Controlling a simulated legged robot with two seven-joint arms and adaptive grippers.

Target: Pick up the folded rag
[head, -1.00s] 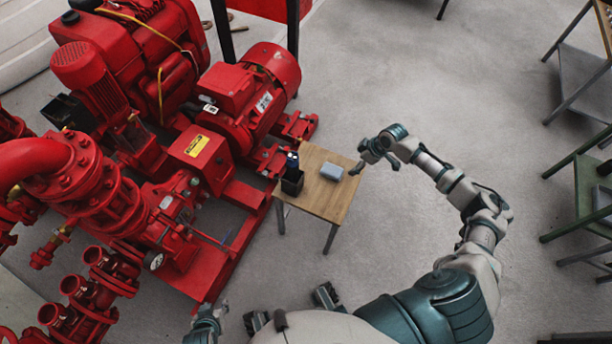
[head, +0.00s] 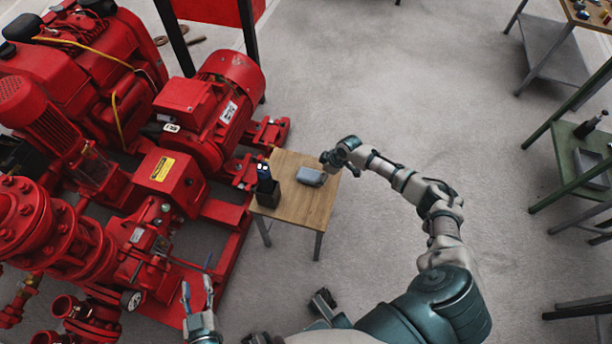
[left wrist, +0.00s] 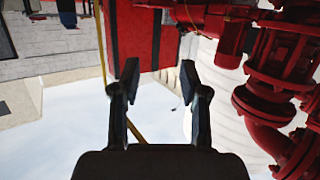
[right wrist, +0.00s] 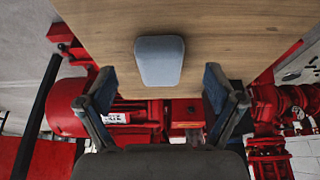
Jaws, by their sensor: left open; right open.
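The folded rag (head: 311,176) is a small grey-blue pad lying on the wooden table (head: 305,207). In the right wrist view the rag (right wrist: 159,60) lies ahead of the fingertips, roughly centred between them. My right gripper (head: 332,160) is at the table's right far corner, close to the rag and apart from it. It is open and empty, and its two fingers also show in the right wrist view (right wrist: 160,85). My left gripper (head: 197,295) is low at the left, away from the table, open and empty; its fingers show in the left wrist view (left wrist: 160,80).
A black holder (head: 267,191) with dark items stands on the table left of the rag. The red pumpset (head: 170,170) fills the left, close to the table. Green-framed benches (head: 575,165) stand at the far right. The floor between is clear.

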